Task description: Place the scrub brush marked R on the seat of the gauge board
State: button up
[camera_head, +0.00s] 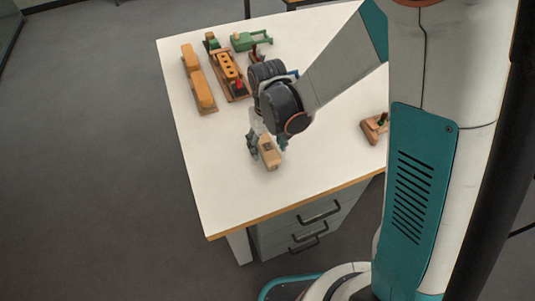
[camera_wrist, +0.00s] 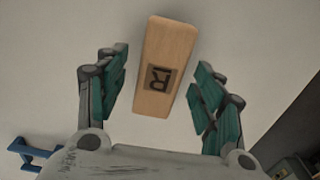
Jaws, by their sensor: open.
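The scrub brush marked R is a pale wooden block (camera_wrist: 166,58) in the wrist view, with a dark framed letter on its upper face. It also shows on the white table in the head view (camera_head: 269,153). My gripper (camera_wrist: 162,88) is open, with one teal-padded finger on each side of the brush's near end and gaps on both sides. In the head view my gripper (camera_head: 267,143) is low over the table at the brush. Any bristles underneath are hidden. I cannot tell for sure which wooden fixture is the gauge board.
An orange block with holes on a wooden base (camera_head: 229,70), long orange blocks (camera_head: 202,91) and a green item (camera_head: 250,39) stand at the back left. A small wooden fixture (camera_head: 374,128) at right is partly hidden by my body. The table's front left is clear.

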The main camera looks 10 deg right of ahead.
notch_tip(320, 180, down, 2)
jog(key=shift+f+b, duration=0.2)
jog(key=shift+b, duration=0.15)
jog(key=shift+r, duration=0.1)
jog(key=c, duration=1.3)
jog(key=shift+r, duration=0.1)
